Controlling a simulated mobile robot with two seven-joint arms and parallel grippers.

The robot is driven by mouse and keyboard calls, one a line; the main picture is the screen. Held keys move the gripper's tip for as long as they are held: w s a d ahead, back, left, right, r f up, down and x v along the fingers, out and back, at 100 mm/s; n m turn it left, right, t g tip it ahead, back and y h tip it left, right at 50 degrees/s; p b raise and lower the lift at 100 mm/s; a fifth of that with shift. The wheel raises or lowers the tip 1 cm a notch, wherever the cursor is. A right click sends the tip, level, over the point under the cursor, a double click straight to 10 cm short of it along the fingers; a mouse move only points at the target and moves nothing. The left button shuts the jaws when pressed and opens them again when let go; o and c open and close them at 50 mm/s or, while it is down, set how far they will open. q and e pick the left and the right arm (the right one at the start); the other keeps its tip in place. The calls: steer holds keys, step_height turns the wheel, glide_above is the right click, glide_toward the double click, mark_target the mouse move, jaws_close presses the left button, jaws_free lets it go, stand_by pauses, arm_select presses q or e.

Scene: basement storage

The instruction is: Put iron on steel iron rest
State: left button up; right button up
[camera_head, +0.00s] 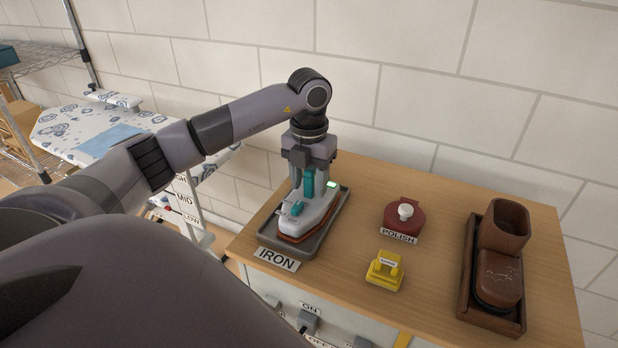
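The iron (306,217) has a white body, a reddish-brown lower edge and teal handle parts. It sits in a dark grey tray (318,243) on the left of the wooden tabletop, behind a label reading IRON. My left gripper (309,170) points down over the iron, with its fingers at the teal handle. I cannot tell whether they are closed on it. The handle is partly hidden by the gripper. I cannot pick out a separate steel iron rest with certainty. My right gripper is not in view.
A red polish tin (404,222) and a yellow block (384,270) stand right of the tray. A brown wooden holder with a brush (499,277) is at the far right. An ironing board (75,125) with a blue cloth (112,138) stands at left behind my arm.

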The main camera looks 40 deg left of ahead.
arm_select(q)
step_height(320, 180, up, 11)
steer(key=shift+f+p, duration=0.1)
steer(key=shift+p, duration=0.55)
steer(key=shift+r, duration=0.75)
